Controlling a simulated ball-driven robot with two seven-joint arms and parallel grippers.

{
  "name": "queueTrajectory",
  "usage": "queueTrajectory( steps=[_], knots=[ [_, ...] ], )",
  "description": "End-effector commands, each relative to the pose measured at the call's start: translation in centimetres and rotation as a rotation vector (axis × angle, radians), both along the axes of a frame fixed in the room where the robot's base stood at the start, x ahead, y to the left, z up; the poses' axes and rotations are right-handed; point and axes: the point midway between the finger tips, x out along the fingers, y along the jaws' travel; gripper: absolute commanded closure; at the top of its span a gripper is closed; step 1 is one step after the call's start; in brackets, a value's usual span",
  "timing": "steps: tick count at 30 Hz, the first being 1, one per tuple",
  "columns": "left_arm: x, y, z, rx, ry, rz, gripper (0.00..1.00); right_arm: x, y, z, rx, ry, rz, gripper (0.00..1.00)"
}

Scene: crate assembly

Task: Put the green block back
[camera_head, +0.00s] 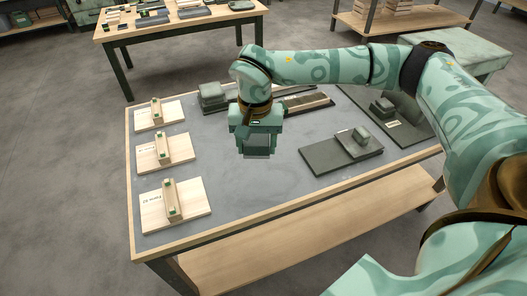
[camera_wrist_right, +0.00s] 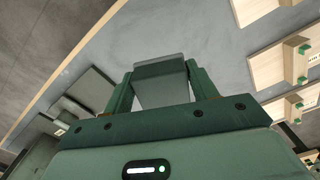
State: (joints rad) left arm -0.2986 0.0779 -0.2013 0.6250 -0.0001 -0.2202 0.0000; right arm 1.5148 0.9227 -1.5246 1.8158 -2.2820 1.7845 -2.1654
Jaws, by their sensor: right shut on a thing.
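My right gripper (camera_head: 258,151) hangs over the middle of the table, pointing down. It is shut on a dark grey-green block, whose lower end shows below the fingers in the head view. In the right wrist view the block (camera_wrist_right: 162,82) sits between the two fingers (camera_wrist_right: 158,88). A similar small grey-green block (camera_head: 361,133) lies on a dark stepped plate (camera_head: 326,157) right of the gripper. Another dark plate (camera_head: 410,132) with small blocks lies farther right. A stack of grey-green blocks (camera_head: 211,94) stands behind and left of the gripper. My left gripper is out of view.
Three pale wooden plates (camera_head: 190,211), each with an upright wooden piece with green bits, line the table's left side. Long dark and wooden strips (camera_head: 305,104) lie at the back. The grey tabletop (camera_head: 240,196) is clear in front of the gripper. My right arm crosses the back right.

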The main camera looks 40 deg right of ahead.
Motion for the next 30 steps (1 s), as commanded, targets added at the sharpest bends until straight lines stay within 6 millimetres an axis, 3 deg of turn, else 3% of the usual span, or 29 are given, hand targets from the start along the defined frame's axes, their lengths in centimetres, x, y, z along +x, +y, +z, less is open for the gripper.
queueTrajectory(
  steps=[1, 3, 9, 17, 23, 30],
  knots=[
    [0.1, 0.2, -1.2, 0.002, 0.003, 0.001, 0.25, 1.1, -1.2, -1.6, 0.000, 0.005, -0.007, 0.64],
    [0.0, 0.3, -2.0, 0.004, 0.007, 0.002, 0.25, 2.4, -2.8, -2.6, 0.001, 0.006, -0.006, 0.64],
    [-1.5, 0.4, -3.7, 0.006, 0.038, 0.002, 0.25, 4.3, -5.1, -6.1, 0.001, 0.006, 0.000, 0.64],
    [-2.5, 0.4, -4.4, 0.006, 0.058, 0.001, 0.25, 5.3, -6.2, -7.6, 0.000, 0.002, 0.004, 0.64],
    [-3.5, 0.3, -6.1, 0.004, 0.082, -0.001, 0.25, 5.4, -6.3, -11.0, 0.001, 0.006, 0.006, 0.64],
    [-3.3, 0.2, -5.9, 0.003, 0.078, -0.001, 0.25, 5.4, -6.3, -10.5, 0.001, -0.001, 0.005, 0.67]
  ],
)
